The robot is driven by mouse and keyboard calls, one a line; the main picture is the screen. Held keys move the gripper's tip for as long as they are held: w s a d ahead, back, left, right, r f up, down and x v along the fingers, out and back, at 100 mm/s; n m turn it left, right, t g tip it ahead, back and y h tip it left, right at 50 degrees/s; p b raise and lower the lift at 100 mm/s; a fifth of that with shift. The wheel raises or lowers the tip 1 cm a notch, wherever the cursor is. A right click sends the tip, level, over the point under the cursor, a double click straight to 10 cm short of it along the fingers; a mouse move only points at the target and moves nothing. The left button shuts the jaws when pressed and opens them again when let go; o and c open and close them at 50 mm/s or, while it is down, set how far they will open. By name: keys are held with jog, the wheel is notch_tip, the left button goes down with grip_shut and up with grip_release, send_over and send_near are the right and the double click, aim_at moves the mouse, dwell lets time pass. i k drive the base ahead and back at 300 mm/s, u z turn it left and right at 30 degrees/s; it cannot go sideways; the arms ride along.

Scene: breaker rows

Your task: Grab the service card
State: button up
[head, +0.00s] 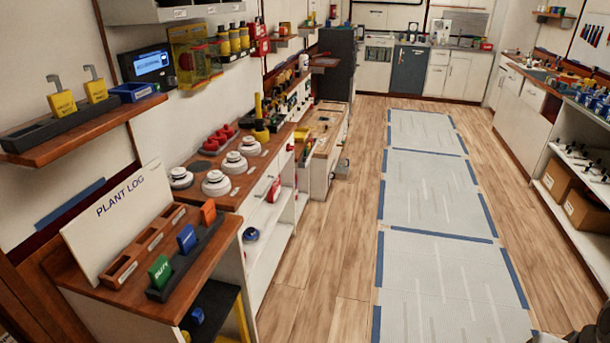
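Three upright cards stand in a dark slotted rack (212,248) on the wooden counter at the lower left. The green card (160,271) is nearest and has pale lettering that I cannot read surely. The blue card (187,239) is in the middle, and the orange card (208,212) is farthest. I cannot tell from lettering which one is the service card. My gripper is not clearly in view; only a dark piece shows at the bottom right corner.
A white "PLANT LOG" board (122,212) and a brown slotted tray (146,246) stand beside the rack. A shelf (85,130) with yellow tags overhangs at the left. White round devices (217,183) sit on the counter beyond. The floor aisle with pale mats (432,187) is clear.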

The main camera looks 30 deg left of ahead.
aim_at(208, 215)
jog(key=z, duration=0.05)
jog(key=i, duration=2.4)
jog(key=u, duration=0.25)
jog(key=k, duration=0.1)
jog(key=u, duration=3.35)
jog(key=i, duration=1)
jog(key=u, duration=0.05)
